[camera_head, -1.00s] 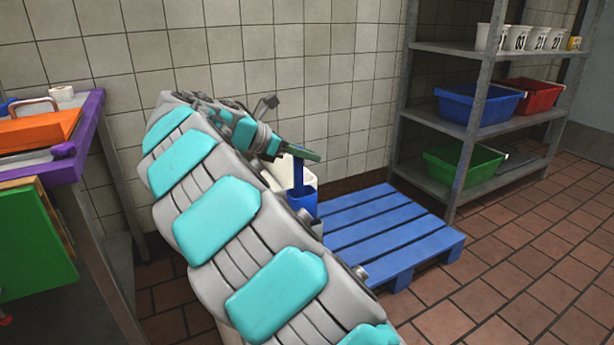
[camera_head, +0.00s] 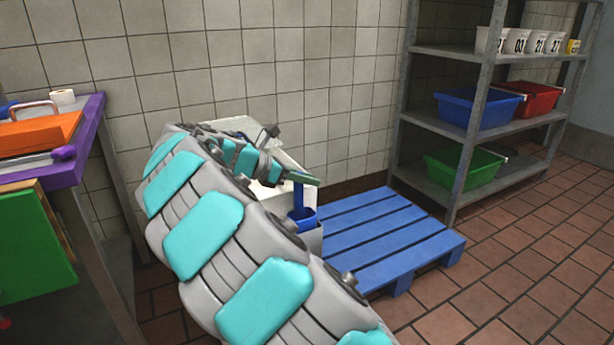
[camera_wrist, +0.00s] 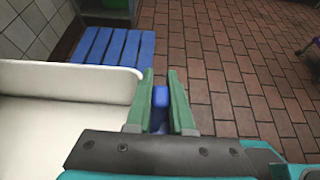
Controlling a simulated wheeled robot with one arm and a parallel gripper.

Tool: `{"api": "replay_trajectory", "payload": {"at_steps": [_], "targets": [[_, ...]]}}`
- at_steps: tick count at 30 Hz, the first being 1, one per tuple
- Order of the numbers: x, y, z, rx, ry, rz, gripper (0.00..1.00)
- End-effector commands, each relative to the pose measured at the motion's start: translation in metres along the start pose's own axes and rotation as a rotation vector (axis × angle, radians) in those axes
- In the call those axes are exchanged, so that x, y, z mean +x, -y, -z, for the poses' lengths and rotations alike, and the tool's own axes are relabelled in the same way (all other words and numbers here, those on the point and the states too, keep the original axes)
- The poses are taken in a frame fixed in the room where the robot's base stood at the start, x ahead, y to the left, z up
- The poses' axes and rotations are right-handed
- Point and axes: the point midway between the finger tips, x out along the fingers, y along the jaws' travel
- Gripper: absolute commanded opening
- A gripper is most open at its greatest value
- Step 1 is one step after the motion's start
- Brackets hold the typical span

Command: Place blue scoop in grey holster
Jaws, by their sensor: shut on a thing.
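The blue scoop (camera_head: 303,217) hangs upright below my gripper (camera_head: 305,180) in the head view, handle up and scoop part down. My gripper is shut on its handle. In the wrist view the blue handle end (camera_wrist: 160,97) shows between the two green fingers of my gripper (camera_wrist: 160,85). The scoop is at the near right side of a white bin (camera_head: 268,188). A light grey surface (camera_head: 316,240) shows just below and right of the scoop, perhaps the grey holster. I cannot tell whether the scoop is inside it or in front of it; my arm hides part.
A blue pallet (camera_head: 375,240) lies on the tiled floor right of the bin. A metal shelf (camera_head: 440,123) with blue, red and green tubs stands behind it. A purple-edged table (camera_head: 84,140) is at the left.

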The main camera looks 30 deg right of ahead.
Motion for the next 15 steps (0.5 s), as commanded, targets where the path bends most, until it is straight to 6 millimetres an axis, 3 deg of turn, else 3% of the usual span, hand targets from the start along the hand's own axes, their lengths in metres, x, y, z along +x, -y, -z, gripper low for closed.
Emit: {"api": "replay_trajectory", "payload": {"at_steps": [8,9,15], "targets": [[0.0030,0.0003,0.0054,0.000,0.000,0.000,0.00],[0.0030,0.0002,0.0054,0.000,0.000,0.000,0.21],[0.0029,0.0002,0.0052,0.000,0.000,0.000,0.44]]}}
